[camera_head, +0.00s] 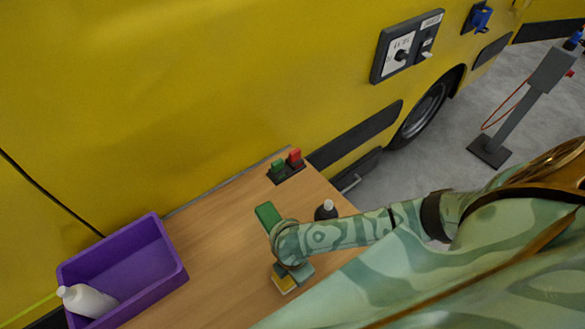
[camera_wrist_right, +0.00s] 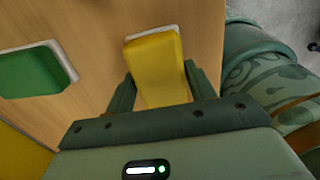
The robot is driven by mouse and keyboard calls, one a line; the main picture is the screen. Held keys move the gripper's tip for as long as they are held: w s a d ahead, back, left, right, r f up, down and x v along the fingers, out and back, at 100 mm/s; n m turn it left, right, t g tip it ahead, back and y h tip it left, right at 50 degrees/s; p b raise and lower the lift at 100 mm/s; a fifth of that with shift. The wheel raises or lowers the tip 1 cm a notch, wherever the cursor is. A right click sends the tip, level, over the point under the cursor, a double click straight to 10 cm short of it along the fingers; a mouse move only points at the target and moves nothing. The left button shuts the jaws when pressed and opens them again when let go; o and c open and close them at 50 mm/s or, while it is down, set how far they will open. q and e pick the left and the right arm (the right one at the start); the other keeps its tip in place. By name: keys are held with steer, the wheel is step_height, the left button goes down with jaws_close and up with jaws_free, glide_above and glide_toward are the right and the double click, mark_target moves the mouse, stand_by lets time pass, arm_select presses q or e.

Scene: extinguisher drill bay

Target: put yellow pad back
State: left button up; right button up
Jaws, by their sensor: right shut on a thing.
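The yellow pad (camera_wrist_right: 156,62) lies between the two fingers of my right gripper (camera_wrist_right: 158,78), which is shut on it. A pale edge shows along the pad's far end, over the wood tabletop. In the head view the yellow pad (camera_head: 284,281) shows low on the table, partly hidden by my right gripper (camera_head: 296,270). I cannot tell whether the pad touches the table. My left gripper is in neither view.
A green pad (camera_head: 267,214) with a pale edge lies on the table (camera_head: 222,241); it also shows in the wrist view (camera_wrist_right: 32,73). A dark bottle (camera_head: 326,211) stands beside my right arm. A dark holder (camera_head: 286,174) has green and red pieces. A purple bin (camera_head: 158,287) holds a white bottle (camera_head: 86,300).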

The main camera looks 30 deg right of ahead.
steer(key=o, duration=0.9)
step_height(320, 180, up, 12)
steer(key=p, duration=0.4)
steer(key=shift+p, duration=0.3)
steer(key=shift+s+a, duration=0.1)
